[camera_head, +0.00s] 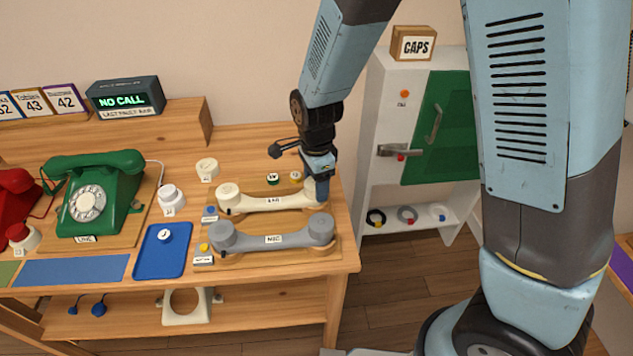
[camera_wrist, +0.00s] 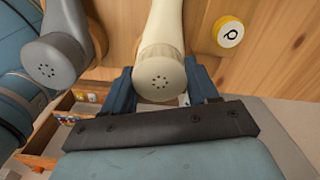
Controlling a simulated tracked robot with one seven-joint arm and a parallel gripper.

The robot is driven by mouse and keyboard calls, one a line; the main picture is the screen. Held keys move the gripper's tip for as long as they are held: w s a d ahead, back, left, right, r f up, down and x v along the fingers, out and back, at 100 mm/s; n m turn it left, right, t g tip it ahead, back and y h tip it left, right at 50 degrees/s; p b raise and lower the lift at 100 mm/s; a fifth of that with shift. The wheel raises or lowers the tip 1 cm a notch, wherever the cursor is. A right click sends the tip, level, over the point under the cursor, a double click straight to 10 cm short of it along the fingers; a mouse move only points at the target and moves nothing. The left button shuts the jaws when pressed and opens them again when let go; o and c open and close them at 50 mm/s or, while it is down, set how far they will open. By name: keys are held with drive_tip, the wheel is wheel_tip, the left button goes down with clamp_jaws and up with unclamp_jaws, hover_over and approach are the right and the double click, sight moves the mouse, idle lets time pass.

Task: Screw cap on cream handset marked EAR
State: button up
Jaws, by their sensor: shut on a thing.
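The cream handset (camera_head: 272,203) marked EAR lies on a wooden stand on the desk. It also shows in the wrist view (camera_wrist: 163,38). My gripper (camera_head: 321,190) is at its right end.
A grey handset (camera_head: 273,238) marked MIC lies just in front, close beside my gripper. A small round piece with a yellow edge (camera_wrist: 230,31) is near the fingers. A blue tray (camera_head: 153,262), a green phone (camera_head: 92,190) and white round pieces are further left.

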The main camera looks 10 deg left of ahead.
idle(0.3)
drive_tip(key=m, duration=0.5)
drive_tip(key=shift+m, duration=0.3)
drive_tip(key=o, duration=1)
drive_tip(key=shift+c, duration=0.2)
drive_tip(key=shift+r, duration=3.45)
